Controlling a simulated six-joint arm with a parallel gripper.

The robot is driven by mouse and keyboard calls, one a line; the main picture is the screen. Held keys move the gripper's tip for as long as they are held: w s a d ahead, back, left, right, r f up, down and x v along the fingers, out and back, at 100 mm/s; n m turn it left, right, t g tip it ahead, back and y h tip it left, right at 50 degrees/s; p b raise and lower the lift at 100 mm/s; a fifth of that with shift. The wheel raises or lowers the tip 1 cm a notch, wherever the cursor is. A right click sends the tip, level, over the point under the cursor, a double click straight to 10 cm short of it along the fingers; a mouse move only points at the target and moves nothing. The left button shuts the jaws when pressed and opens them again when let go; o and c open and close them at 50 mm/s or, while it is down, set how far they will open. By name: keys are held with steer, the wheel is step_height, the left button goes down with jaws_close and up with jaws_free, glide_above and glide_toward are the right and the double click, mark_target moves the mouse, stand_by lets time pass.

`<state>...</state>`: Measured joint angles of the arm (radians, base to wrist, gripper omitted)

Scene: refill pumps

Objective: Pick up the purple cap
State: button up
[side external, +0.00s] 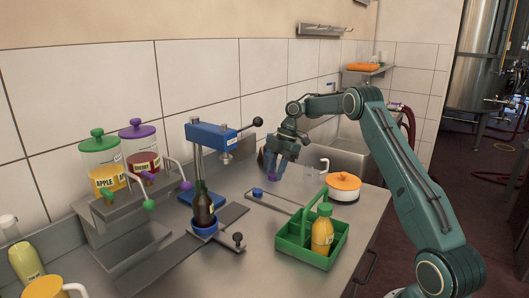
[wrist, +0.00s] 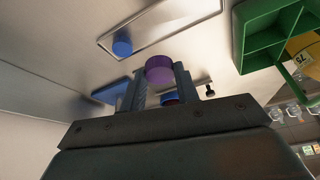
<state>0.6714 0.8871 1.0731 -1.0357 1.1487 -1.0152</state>
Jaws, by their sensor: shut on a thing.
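The purple cap (wrist: 159,68) is ridged and sits between the two fingertips of my gripper (wrist: 157,78) in the wrist view. My gripper is shut on it. In the side view my gripper (side external: 273,168) points down over the counter, and the purple cap (side external: 272,178) shows small at its tips. Whether the cap touches the counter or hangs just above it, I cannot tell.
A green crate (side external: 290,240) with a yellow bottle (side external: 322,232) stands in front, a white pot (side external: 343,187) to the right. A blue press (side external: 213,137) with a brown bottle (side external: 204,206) stands left.

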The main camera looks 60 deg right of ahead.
steer(key=shift+r, duration=0.75)
steer(key=shift+a, duration=0.1)
